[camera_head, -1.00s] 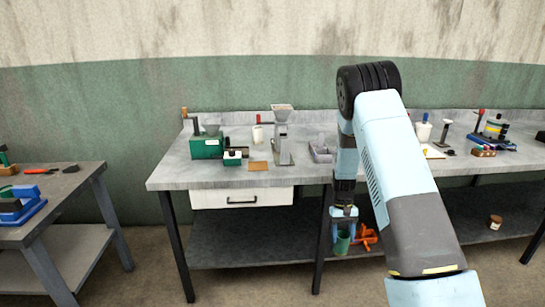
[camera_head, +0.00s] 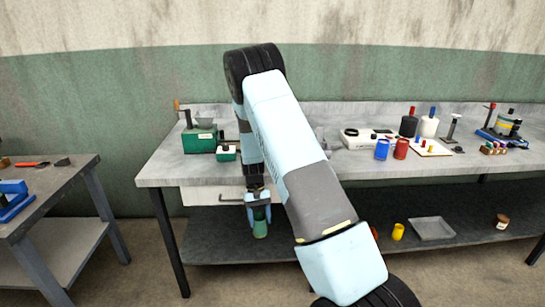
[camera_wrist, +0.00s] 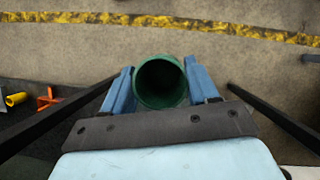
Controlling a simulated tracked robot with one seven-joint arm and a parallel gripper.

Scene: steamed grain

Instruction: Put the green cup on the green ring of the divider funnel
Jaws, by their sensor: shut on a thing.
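The green cup (camera_head: 260,229) is held in front of the workbench, below the level of its top. My gripper (camera_head: 259,214) is shut on it, with the blue fingers on either side. In the wrist view the green cup (camera_wrist: 160,84) sits between the two fingers of my gripper (camera_wrist: 160,72), and I look into its open, dark mouth. I cannot make out the divider funnel or its green ring; my arm hides that middle part of the bench top.
A green box with a crank and funnel (camera_head: 199,140) stands left on the bench (camera_head: 165,171). A blue cup (camera_head: 381,150) and a red cup (camera_head: 400,149) stand to the right. A yellow cup (camera_head: 398,232) and a grey tray (camera_head: 433,227) are on the lower shelf.

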